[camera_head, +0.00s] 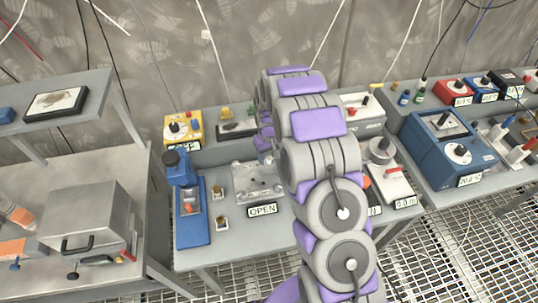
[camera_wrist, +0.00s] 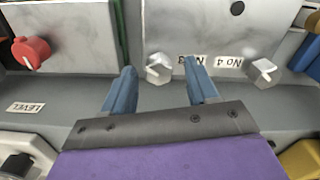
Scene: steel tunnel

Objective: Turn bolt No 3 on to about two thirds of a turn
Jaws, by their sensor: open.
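In the wrist view a silvery hex bolt head (camera_wrist: 158,69) stands out from a grey metal plate (camera_wrist: 213,25). A label (camera_wrist: 193,62) beside it, partly covered by my right finger, seems to read No 3. My gripper (camera_wrist: 159,66) is open and empty, with one blue finger on each side of this bolt in the picture. I cannot tell whether the tips reach around it. A second bolt head (camera_wrist: 262,72), by the label No 4 (camera_wrist: 228,62), is outside the right finger. In the head view my arm hides the gripper tips and part of the metal plate (camera_head: 255,185).
In the head view a blue device (camera_head: 192,215) and an OPEN sign (camera_head: 262,210) stand near the plate. A steel box (camera_head: 88,220) is left.

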